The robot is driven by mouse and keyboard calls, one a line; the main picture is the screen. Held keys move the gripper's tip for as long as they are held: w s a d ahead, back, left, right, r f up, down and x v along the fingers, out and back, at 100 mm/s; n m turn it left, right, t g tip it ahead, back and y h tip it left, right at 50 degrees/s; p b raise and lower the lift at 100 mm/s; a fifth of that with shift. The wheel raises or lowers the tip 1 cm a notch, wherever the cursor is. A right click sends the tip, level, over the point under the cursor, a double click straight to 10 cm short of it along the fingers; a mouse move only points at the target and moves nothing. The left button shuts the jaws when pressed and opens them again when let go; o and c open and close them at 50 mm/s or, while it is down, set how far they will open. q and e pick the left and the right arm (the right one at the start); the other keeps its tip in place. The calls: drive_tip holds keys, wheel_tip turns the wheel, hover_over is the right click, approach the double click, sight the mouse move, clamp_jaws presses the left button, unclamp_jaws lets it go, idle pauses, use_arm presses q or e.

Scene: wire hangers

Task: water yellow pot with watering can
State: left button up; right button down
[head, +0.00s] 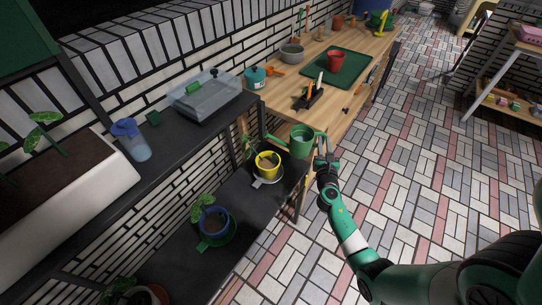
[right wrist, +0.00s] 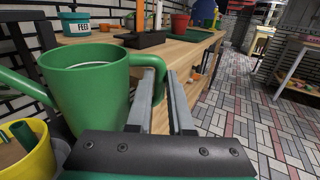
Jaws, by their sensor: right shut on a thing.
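The green watering can (head: 301,141) is held beside and slightly above the yellow pot, looking roughly upright. My right gripper (head: 321,150) is shut on its handle at the right side; the can also shows close up in the right wrist view (right wrist: 95,95), its handle at the finger tips. Its spout (right wrist: 22,87) points left, toward the pot side. The yellow pot (head: 261,169) stands on a light saucer on the dark lower shelf and holds brown soil. Its rim shows at the lower left of the right wrist view (right wrist: 30,165). My left gripper is out of view.
A blue pot with a plant (head: 214,222) stands on the same dark shelf (head: 248,205). The wooden bench (head: 345,97) behind carries a green tray, a red pot (head: 335,61) and a teal feed tin (head: 255,79). The tiled floor at right is open.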

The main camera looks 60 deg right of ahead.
use_arm(q)
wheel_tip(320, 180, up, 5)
drive_tip(key=p, duration=0.4)
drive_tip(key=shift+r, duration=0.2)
use_arm(e)
drive_tip(key=d+r+n+t+y, duration=0.3)
drive_tip(key=d+r+n+t, duration=0.1)
drive_tip(key=d+r+t, duration=0.1)
drive_tip(key=shift+w+d+r, duration=0.2)
drive_tip(key=shift+w+d, duration=0.15)
drive_tip(key=shift+d, duration=0.25)
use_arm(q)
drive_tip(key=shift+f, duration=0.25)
use_arm(e)
drive_tip(key=r+n, duration=0.2)
drive_tip(key=r+n+t, duration=0.1)
drive_tip(key=r+n, duration=0.1)
drive_tip(key=n, duration=0.1)
drive_tip(key=shift+w+a+r, duration=0.15)
drive_tip(key=shift+a+r, duration=0.05)
drive_tip(key=shift+r, duration=0.05)
use_arm(q)
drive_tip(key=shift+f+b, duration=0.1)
drive_tip(key=shift+b, duration=0.25)
use_arm(e)
drive_tip(key=shift+n, duration=0.3)
drive_tip(key=shift+w+a+r, duration=0.1)
drive_tip(key=shift+r, duration=0.05)
